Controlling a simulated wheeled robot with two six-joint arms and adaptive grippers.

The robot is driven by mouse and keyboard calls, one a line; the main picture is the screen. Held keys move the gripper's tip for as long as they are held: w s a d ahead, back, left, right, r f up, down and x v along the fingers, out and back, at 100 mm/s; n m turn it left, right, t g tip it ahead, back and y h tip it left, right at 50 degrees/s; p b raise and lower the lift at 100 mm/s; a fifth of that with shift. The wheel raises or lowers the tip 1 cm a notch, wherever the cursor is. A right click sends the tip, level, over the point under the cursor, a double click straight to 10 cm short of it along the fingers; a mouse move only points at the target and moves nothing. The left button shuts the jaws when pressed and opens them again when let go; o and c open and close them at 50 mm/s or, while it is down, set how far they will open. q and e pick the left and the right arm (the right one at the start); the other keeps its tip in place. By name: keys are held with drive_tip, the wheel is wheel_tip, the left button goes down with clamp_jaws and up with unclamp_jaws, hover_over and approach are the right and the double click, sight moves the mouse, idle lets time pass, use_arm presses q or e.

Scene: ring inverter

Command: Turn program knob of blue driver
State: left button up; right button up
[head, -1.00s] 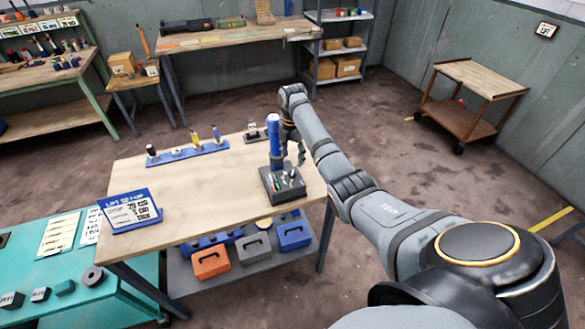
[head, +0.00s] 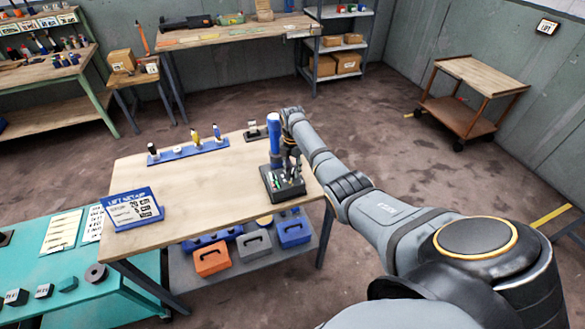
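The blue driver (head: 274,133) stands upright at the right end of the wooden table, at the dark block (head: 285,196). Its program knob is too small to make out. Small green and light pieces show on the block's top. My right gripper (head: 293,166) is right beside the driver, on its right side, low over the block. Its fingers are dark and small, so I cannot tell whether they touch anything or how far apart they are. My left gripper is out of view.
The wooden table (head: 195,190) carries a blue rack (head: 188,152) with several tools and a blue-framed sign (head: 132,209). A small stand (head: 254,134) is at the back edge. Orange, grey and blue boxes sit on the shelf below. The table's middle is clear.

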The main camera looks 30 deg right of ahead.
clamp_jaws()
drive_tip(key=shift+m, duration=0.4)
drive_tip(key=m+p, duration=0.1)
drive_tip(key=m, duration=0.1)
drive_tip(key=shift+r+m+p, duration=0.1)
drive_tip(key=shift+m+p, duration=0.8)
drive_tip(key=shift+m, duration=1.6)
drive_tip(key=o, duration=0.9)
unclamp_jaws()
drive_tip(key=shift+c, duration=0.2)
